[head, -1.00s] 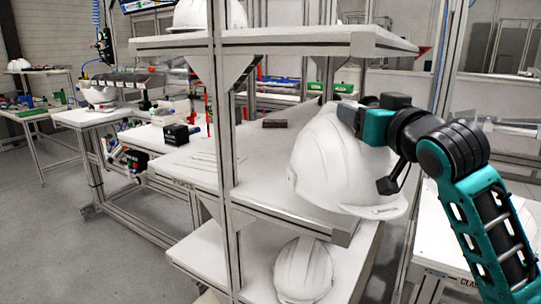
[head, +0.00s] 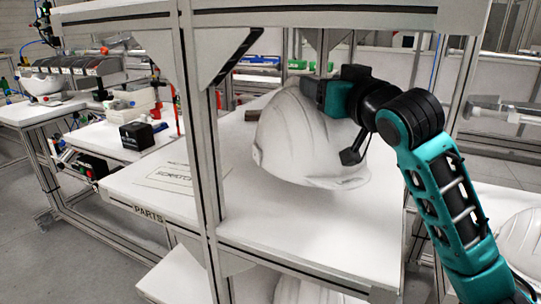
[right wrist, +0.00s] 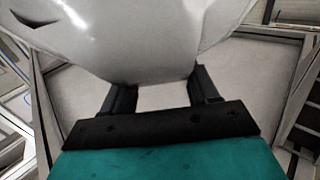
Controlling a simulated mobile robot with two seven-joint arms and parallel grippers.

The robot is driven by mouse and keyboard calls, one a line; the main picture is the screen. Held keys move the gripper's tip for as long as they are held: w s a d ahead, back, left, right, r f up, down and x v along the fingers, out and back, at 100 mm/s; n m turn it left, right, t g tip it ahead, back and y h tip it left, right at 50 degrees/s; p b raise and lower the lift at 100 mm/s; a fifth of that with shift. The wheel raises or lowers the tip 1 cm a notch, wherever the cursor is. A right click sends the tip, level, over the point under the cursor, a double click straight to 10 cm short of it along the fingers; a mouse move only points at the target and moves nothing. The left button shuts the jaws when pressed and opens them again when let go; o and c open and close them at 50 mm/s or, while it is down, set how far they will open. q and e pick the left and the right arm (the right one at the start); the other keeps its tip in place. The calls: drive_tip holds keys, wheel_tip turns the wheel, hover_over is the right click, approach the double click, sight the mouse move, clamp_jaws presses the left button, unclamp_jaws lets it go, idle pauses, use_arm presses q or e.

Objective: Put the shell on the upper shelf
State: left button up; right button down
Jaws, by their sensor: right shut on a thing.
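A white helmet shell (head: 305,145) is held by my right gripper (head: 322,92) at the middle shelf (head: 290,222) of the metal rack, tilted. I cannot tell whether its lower edge touches the shelf. In the right wrist view the shell (right wrist: 130,40) fills the top, with the two black fingers (right wrist: 163,90) of the right gripper at its near edge. The grip point is partly hidden. The upper shelf (head: 330,14) spans the top of the head view, above the shell. My left gripper is not in view.
A rack post (head: 203,150) stands left of the shell. Another shell (head: 310,292) lies on the lower shelf, and one (head: 522,245) sits at the right edge. A dark block (head: 252,115) lies behind the held shell. A bench with a black box (head: 137,135) stands at left.

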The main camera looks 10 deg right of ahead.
drive_tip(key=f, duration=0.2)
drive_tip(key=f+b, duration=0.1)
drive_tip(key=f, duration=0.2)
drive_tip(key=shift+s+d+f, duration=0.1)
drive_tip(key=shift+s+f, duration=0.1)
drive_tip(key=shift+f, duration=0.05)
wheel_tip(320, 180, down, 4)
drive_tip(key=shift+f+b, duration=0.1)
drive_tip(key=shift+b, duration=0.2)
drive_tip(key=c, duration=0.7)
unclamp_jaws()
drive_tip(key=o, duration=0.4)
drive_tip(key=s, duration=0.4)
drive_tip(key=s+d, duration=0.1)
drive_tip(key=s, duration=0.2)
drive_tip(key=s+d, duration=0.1)
drive_tip(key=s, duration=0.3)
drive_tip(key=shift+s+d, duration=0.1)
drive_tip(key=shift+s, duration=0.25)
